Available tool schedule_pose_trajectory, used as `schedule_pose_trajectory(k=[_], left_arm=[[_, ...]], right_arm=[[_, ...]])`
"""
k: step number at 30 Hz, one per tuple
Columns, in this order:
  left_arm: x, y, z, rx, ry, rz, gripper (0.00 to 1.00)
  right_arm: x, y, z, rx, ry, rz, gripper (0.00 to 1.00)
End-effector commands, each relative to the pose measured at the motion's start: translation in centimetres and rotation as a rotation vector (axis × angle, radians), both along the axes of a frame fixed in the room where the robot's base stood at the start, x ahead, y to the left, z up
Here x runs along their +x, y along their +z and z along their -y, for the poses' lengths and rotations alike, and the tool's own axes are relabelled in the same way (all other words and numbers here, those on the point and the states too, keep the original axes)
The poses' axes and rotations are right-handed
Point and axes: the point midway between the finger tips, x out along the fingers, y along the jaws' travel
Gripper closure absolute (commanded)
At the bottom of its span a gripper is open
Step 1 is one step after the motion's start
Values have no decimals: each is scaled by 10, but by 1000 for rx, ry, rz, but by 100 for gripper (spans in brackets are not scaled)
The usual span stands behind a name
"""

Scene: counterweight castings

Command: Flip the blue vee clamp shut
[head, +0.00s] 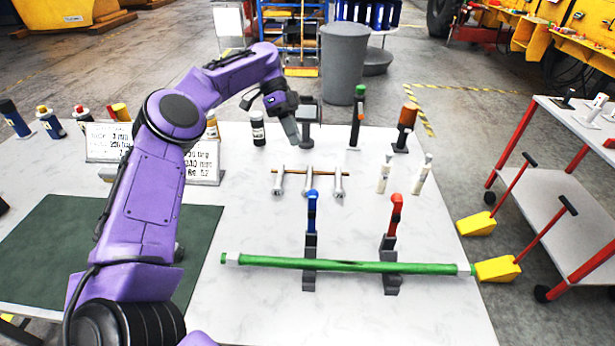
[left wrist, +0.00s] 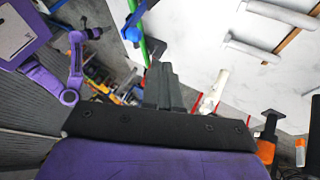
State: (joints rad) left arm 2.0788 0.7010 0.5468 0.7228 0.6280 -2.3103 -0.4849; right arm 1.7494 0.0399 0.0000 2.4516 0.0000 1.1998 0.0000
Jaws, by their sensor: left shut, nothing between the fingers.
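The blue vee clamp (head: 312,212) stands at the middle of the table, its blue lever upright above a dark grey block. A green bar (head: 345,265) lies across this block and that of the red clamp (head: 395,215), whose lever is also raised. My left gripper (head: 293,135) is shut and empty, behind the blue clamp and apart from it. In the left wrist view the shut fingers (left wrist: 162,85) show below the blue lever (left wrist: 133,25) and the bar (left wrist: 143,45). What seems to be my right gripper (left wrist: 93,33) shows there, too small to read.
Metal pieces with a thin brown rod (head: 310,172) lie between gripper and clamp. Two white pieces (head: 383,175) stand to their right. Black, green and orange-handled pieces (head: 405,125) stand at the back. Signs (head: 107,142) and a green mat (head: 45,250) are at left.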

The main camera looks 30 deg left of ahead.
Motion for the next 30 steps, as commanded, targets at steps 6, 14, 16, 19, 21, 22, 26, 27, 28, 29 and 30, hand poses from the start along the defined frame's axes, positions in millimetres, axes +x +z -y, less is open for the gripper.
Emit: schedule_pose_trajectory(k=[6, 14, 16, 19, 21, 22, 26, 27, 28, 29, 30], left_arm=[[-7, -32, 22, -2, 0, -9, 100], [-19, -73, 56, -2, 1, -8, 100], [-26, -71, 62, -3, 2, -3, 100], [-38, -70, 70, -3, 2, -2, 100], [-45, -69, 74, -1, 2, -4, 100], [-47, -69, 75, -1, 2, -4, 100], [-53, -70, 78, 0, 2, -4, 100], [-53, -70, 78, 0, 3, -3, 100], [-53, -71, 78, 0, 3, -3, 100], [-53, -71, 78, 0, 3, -3, 100], [-53, -71, 78, 0, 3, -3, 100]], right_arm=[[1, -11, 0, 0, 0, 2, 46], [1, -4, 0, 0, 0, 2, 46], [1, 3, 0, 0, 0, 2, 46], [1, 8, 0, 0, 0, 2, 46], [1, 12, 0, 0, 0, 2, 46], [1, 12, 0, 0, 0, 2, 46], [1, 14, 0, 0, 0, 2, 46], [1, 13, 0, 0, 0, 2, 46], [1, 13, 0, 0, 0, 2, 46], [1, 13, 0, 0, 0, 2, 46], [1, 13, 0, 0, 0, 2, 46]])
